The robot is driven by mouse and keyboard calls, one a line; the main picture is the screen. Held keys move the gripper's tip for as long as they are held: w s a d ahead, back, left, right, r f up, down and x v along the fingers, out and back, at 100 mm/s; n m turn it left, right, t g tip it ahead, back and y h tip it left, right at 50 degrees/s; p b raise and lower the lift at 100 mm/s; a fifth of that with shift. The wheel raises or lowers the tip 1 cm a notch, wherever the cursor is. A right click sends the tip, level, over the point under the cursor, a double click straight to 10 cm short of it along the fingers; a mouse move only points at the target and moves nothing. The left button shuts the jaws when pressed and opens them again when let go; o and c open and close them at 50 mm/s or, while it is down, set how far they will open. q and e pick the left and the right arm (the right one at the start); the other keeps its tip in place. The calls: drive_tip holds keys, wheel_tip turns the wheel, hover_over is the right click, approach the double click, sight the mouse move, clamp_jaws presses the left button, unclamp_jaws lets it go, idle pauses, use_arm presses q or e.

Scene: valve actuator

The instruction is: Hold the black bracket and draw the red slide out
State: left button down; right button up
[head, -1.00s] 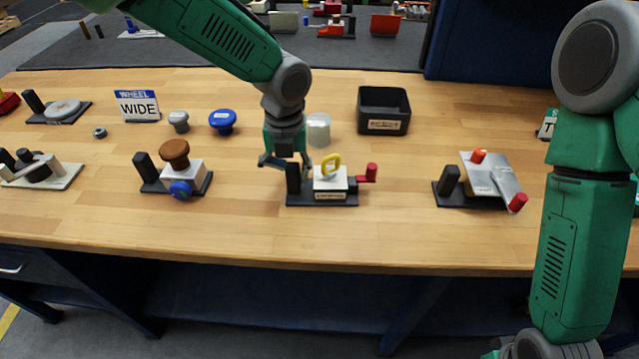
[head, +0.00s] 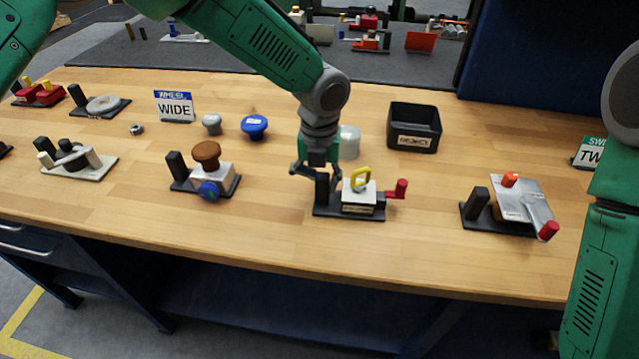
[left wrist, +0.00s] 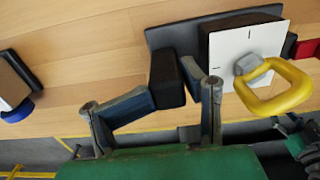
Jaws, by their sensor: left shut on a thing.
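The black bracket is an upright black post (head: 322,190) on the left of a dark base plate. It also shows in the left wrist view (left wrist: 167,80). My left gripper (head: 316,172) comes down from above and is shut on this post, with one finger on each side. Right of the post, on the same plate, is a white-topped block (head: 359,196) with a yellow loop handle (head: 361,178). The red slide (head: 398,189) sticks out at the block's right side with an upright red knob. My right gripper is outside the head view; green and grey arm parts show at the left wrist view's lower right.
A unit with a brown knob (head: 206,152) stands to the left, and a tilted metal plate unit (head: 522,206) to the right. Behind are a pale cylinder (head: 349,142), a blue knob (head: 254,126) and a black reject bin (head: 414,128). The table front is clear.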

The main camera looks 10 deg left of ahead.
sight(324, 173)
use_arm(q)
drive_tip(key=r, duration=0.3)
drive_tip(key=shift+w+d+r, duration=0.1)
drive_tip(key=shift+w+d, duration=0.25)
drive_tip(key=shift+w, duration=0.05)
drive_tip(key=r, duration=0.3)
drive_tip(key=shift+s+d+r, duration=0.15)
drive_tip(key=shift+s, duration=0.2)
drive_tip(key=shift+s+r, duration=0.1)
drive_tip(key=shift+r, duration=0.25)
drive_tip(key=shift+a, duration=0.35)
drive_tip(key=shift+a+f, duration=0.25)
drive_tip(key=shift+w+a+f+h, duration=0.1)
drive_tip(key=shift+a+f+h, duration=0.05)
drive_tip(key=shift+f, duration=0.2)
drive_tip(key=shift+w+a+f+h, duration=0.1)
drive_tip(key=shift+f+h, duration=0.05)
drive_tip(key=shift+f, duration=0.45)
drive_tip(key=shift+d+f+h, duration=0.2)
drive_tip(key=shift+d+f, duration=0.05)
drive_tip(key=shift+f, duration=0.35)
drive_tip(key=shift+d+f+h, duration=0.2)
drive_tip(key=shift+f, duration=0.4)
drive_tip(key=shift+a+f, duration=0.15)
drive_tip(key=shift+f, duration=0.35)
drive_tip(key=shift+a+f+h, duration=0.3)
drive_tip(key=shift+a+f, duration=0.05)
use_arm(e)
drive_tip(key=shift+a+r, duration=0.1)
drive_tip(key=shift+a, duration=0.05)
